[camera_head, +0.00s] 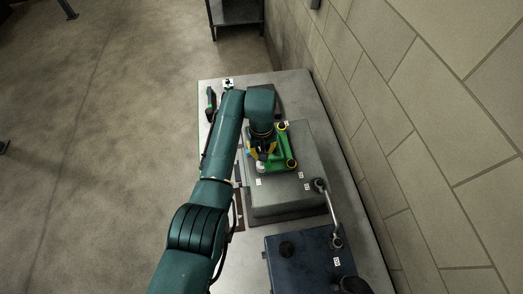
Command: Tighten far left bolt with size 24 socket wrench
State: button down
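My gripper (263,152) points down over a green part (280,157) on top of a grey box-shaped block (297,190). Gold-coloured bolts or rings show on the green part, one at the far right (282,126) and one at the right near corner (291,164). A small whitish piece (261,168) shows at the near left, right beside the fingers. My arm and gripper hide the far left of the green part. Whether the fingers hold anything is too small to tell. A metallic wrench (331,216) reaches from the grey block's right edge toward a dark blue box.
The dark blue box (300,262) with dark round parts stands at the near end of the metal table (365,240). A green-and-black tool (210,102) lies at the far left. A block wall runs close along the right. Open floor lies left.

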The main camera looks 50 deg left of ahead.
jog(key=m, duration=0.5)
jog(key=shift+r, duration=0.15)
